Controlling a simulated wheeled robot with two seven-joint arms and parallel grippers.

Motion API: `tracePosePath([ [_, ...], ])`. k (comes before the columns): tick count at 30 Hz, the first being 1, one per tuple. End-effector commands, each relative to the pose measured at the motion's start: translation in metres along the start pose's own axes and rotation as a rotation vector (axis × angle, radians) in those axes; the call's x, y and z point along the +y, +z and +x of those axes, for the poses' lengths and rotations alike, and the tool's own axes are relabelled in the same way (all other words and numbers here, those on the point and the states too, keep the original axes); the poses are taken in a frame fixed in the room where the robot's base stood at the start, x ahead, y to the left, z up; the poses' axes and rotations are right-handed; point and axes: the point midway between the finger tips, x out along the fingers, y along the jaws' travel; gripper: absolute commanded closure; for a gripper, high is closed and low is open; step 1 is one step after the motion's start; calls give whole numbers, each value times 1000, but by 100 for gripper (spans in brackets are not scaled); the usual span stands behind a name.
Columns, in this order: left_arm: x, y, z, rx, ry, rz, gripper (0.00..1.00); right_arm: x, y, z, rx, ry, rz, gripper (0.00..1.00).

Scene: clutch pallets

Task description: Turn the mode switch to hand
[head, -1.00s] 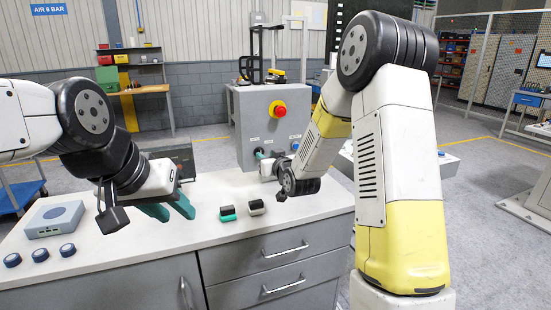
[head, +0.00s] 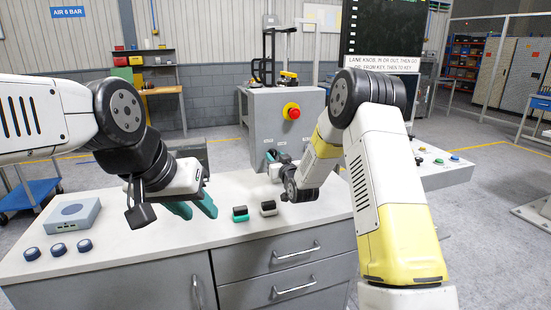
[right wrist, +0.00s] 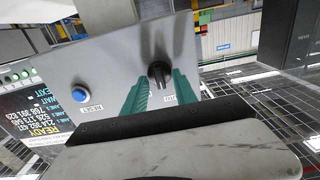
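The grey control box (head: 262,112) stands at the back of the bench, with a red stop button on its front. In the right wrist view, the mode switch is a black knob (right wrist: 158,73) on the box's panel (right wrist: 112,62). Its label is partly covered, and I cannot tell its setting. My right gripper (right wrist: 160,92) is open, its teal fingers on either side of the knob with gaps visible. In the head view my right gripper (head: 272,158) is at the box front, mostly hidden by its wrist. My left gripper (head: 194,207) is open and empty over the bench.
A blue reset button (right wrist: 80,94) is left of the knob. A blue-grey box (head: 68,215) and several dark round knobs (head: 58,249) are at left.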

Motion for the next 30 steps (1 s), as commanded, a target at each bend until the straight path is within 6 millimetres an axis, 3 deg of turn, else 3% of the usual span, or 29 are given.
tracePosePath([
  [6,0,0,0,0,0,0,64,0,0,0,0,0,0,68],
  [11,0,0,0,0,0,0,64,0,0,0,0,0,0,100],
  [23,0,0,0,0,0,0,64,0,0,0,0,1,24,100],
  [30,0,0,0,0,0,0,64,1,0,0,1,1,140,100],
])
